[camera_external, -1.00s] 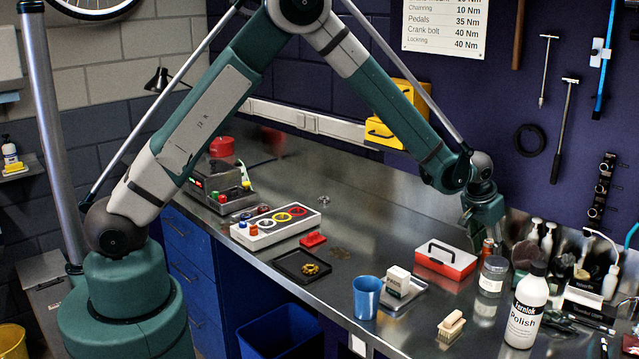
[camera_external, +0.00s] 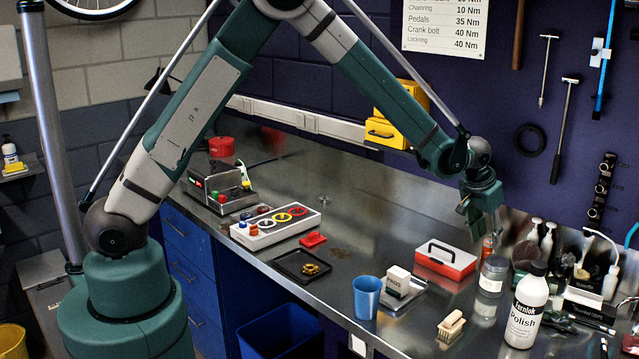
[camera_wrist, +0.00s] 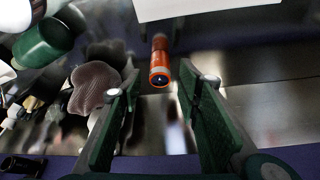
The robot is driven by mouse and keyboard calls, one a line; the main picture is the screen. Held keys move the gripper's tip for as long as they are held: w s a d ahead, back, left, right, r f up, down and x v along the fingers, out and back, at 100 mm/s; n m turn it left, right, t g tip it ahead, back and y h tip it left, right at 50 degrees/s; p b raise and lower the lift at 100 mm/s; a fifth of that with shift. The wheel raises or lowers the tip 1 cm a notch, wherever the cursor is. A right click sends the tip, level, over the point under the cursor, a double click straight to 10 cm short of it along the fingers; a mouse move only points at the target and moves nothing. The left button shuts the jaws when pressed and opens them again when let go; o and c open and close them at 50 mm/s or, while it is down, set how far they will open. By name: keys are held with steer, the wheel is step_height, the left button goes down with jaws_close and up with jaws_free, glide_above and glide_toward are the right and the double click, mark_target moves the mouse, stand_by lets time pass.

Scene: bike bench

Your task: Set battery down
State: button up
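The battery is an orange cylinder (camera_external: 487,246) on the steel bench, just behind the red and white toolbox and beside a clear jar; its lower part is hidden. In the wrist view the orange cylinder (camera_wrist: 160,62) lies beyond the gap between my fingertips, its dark round end facing the camera. My gripper (camera_external: 480,218) is above it in the external view. In the wrist view my gripper (camera_wrist: 165,90) is open, its two green fingers wide apart with nothing held between them.
The toolbox (camera_external: 446,261) stands left of the battery and the jar (camera_external: 493,275) in front of it. A white polish bottle (camera_external: 527,305) and several smaller bottles crowd the right. Bare bench (camera_external: 390,225) lies to the left and behind the toolbox.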

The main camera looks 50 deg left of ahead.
steer(key=v, duration=0.7)
steer(key=shift+r, duration=0.35)
steer(key=shift+s, duration=0.15)
stand_by(0.3)
steer(key=shift+a, duration=0.1)
steer(key=s+a+r+b, duration=0.2)
steer(key=s+a+r, duration=0.3)
steer(key=s+a, duration=0.25)
steer(key=s+a+r+n+t+b, duration=0.1)
steer(key=s+a+r, duration=0.45)
steer(key=a, duration=0.35)
steer(key=s+a+r+b, duration=0.2)
steer(key=s+a+r, duration=0.2)
steer(key=s+a, duration=0.35)
steer(key=s+a+f+b, duration=0.1)
steer(key=s+a+f, duration=0.1)
steer(key=s+a, duration=0.3)
steer(key=s+a+f+t+b, duration=0.1)
steer(key=s+a, duration=0.4)
steer(key=s, duration=0.6)
steer(key=s+a+f+n+b, duration=0.1)
steer(key=s+a+f, duration=0.2)
steer(key=s+a, duration=0.2)
steer(key=s, duration=0.3)
steer(key=shift+s+t+y+b, duration=0.3)
steer(key=shift+t+y+b, duration=0.05)
steer(key=shift+t+y, duration=0.05)
